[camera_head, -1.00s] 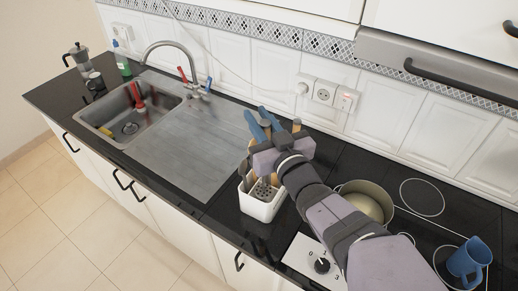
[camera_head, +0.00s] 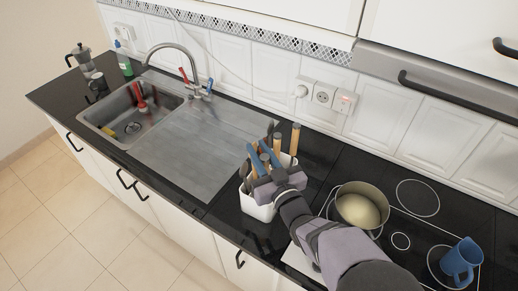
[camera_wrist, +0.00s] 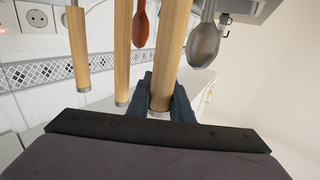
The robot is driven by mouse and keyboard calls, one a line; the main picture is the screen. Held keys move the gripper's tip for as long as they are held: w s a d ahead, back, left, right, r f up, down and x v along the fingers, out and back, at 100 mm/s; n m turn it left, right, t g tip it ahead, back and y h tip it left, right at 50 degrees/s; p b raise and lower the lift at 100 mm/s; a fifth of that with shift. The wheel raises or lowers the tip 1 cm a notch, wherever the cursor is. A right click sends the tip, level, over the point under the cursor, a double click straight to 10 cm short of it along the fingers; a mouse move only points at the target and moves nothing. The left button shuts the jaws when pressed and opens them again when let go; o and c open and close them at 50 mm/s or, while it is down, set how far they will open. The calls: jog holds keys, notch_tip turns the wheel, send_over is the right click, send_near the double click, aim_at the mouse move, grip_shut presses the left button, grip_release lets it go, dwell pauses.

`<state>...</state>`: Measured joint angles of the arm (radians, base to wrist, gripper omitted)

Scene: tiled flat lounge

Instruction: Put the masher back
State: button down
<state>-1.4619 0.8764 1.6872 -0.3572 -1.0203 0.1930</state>
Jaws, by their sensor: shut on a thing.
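My gripper (camera_head: 264,160) is over the white utensil holder (camera_head: 257,209), its blue fingers pointing up and back. In the wrist view the fingers (camera_wrist: 164,100) are shut around a wooden handle (camera_wrist: 170,45), which I take for the masher's. The masher's head is hidden from view, apparently behind the holder's front wall. Other wooden handles (camera_head: 295,139) stand upright in the holder; one more handle (camera_wrist: 122,50) shows beside mine in the wrist view. A red spoon-like end (camera_wrist: 144,25) and a grey one (camera_wrist: 204,42) also show there.
A pot (camera_head: 359,207) stands on the hob to the right of the holder, with a blue mug (camera_head: 460,261) farther right. The steel sink (camera_head: 135,120) and its bare drainboard (camera_head: 195,148) lie left. The tiled wall (camera_head: 330,113) stands behind.

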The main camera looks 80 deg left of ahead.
jog(key=shift+f, duration=0.25)
jog(key=c, duration=1.6)
grip_release()
jog(key=shift+w+d+b, duration=0.15)
jog(key=shift+d+b, duration=0.2)
jog(key=shift+d, duration=0.25)
jog(key=d+b, duration=0.1)
jog(key=d, duration=0.2)
jog(key=w+d+b, duration=0.1)
jog(key=d, duration=0.3)
jog(key=w+d+b, duration=0.1)
jog(key=d+b, duration=0.1)
jog(key=d, duration=0.1)
jog(key=shift+d+r, duration=0.1)
jog(key=shift+d, duration=0.25)
jog(key=shift+w, duration=0.1)
